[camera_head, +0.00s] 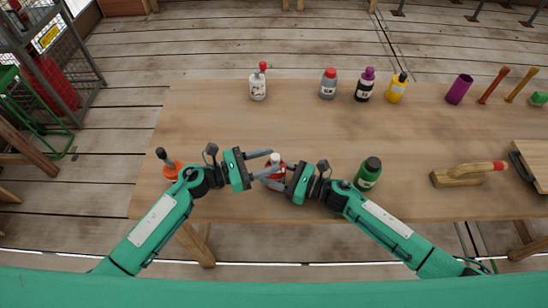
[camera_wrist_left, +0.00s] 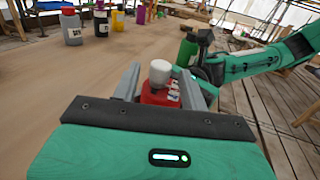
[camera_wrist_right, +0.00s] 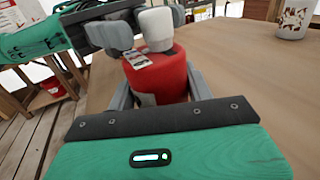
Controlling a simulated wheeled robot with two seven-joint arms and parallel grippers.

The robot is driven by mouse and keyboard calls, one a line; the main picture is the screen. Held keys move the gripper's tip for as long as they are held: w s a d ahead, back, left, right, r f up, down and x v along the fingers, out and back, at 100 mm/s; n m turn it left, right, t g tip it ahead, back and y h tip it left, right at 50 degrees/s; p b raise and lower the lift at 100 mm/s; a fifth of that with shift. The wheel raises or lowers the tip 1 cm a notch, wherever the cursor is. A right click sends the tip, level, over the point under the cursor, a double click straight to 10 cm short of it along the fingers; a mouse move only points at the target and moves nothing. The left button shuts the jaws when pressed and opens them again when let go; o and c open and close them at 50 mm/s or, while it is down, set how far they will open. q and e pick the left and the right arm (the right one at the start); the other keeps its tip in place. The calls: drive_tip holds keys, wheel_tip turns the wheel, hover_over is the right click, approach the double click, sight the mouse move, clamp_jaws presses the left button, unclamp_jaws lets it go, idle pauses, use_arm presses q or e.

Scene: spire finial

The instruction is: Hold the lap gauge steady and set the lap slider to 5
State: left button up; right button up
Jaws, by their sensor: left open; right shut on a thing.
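No lap gauge or lap slider can be made out. A red bottle with a white cap (camera_head: 275,158) stands upright at the table's near middle. My right gripper (camera_head: 279,182) is shut on the red bottle's body, which shows in the right wrist view (camera_wrist_right: 160,78) with a pale label. My left gripper (camera_head: 263,164) is open. Its fingers lie around the white cap, which also shows in the left wrist view (camera_wrist_left: 160,72). I cannot tell whether they touch it. The grippers hide part of the bottle in the head view.
An orange bottle (camera_head: 172,168) stands left and a green bottle (camera_head: 368,174) right of the grippers. A wooden block with a red-tipped handle (camera_head: 457,177) lies further right. Several bottles, including a white one (camera_head: 258,88), line the back. The table's middle is clear.

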use_arm(q)
drive_tip(key=v, duration=0.9)
drive_tip(key=shift+a, duration=0.25)
use_arm(e)
drive_tip(key=o, duration=1.1)
drive_tip(key=shift+o, duration=0.2)
drive_tip(key=shift+d, duration=0.1)
